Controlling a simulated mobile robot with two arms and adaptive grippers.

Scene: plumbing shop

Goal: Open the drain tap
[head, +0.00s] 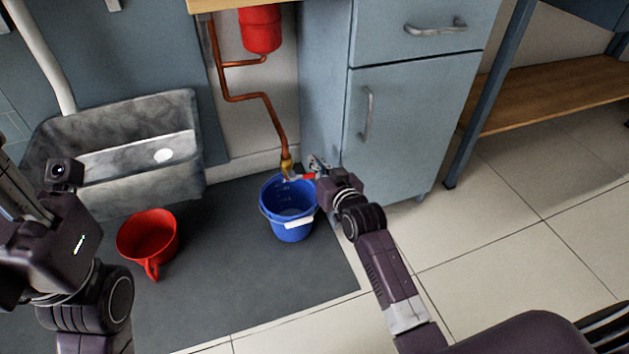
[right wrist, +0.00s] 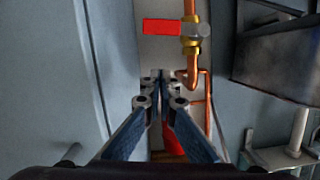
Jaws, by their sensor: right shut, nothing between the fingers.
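The drain tap (head: 287,165) is a brass fitting at the low end of a copper pipe, above the blue bucket (head: 290,222). Its red lever (head: 309,176) points out sideways to the right. In the right wrist view the red lever (right wrist: 163,27) lies crosswise to the pipe, beside the brass tap body (right wrist: 191,42). My right gripper (head: 319,164) is shut and empty, close beside the lever; in the right wrist view its fingertips (right wrist: 159,80) show a gap from it. My left gripper (head: 18,190) is at the left edge, its fingers not clearly shown.
A grey stone sink (head: 190,190) stands at the left. A red cup-like pot (head: 148,237) sits on the dark mat (head: 235,290). A blue-grey cabinet (head: 410,135) stands just right of the tap. A red vessel (head: 261,30) hangs above. The tiled floor at the right is clear.

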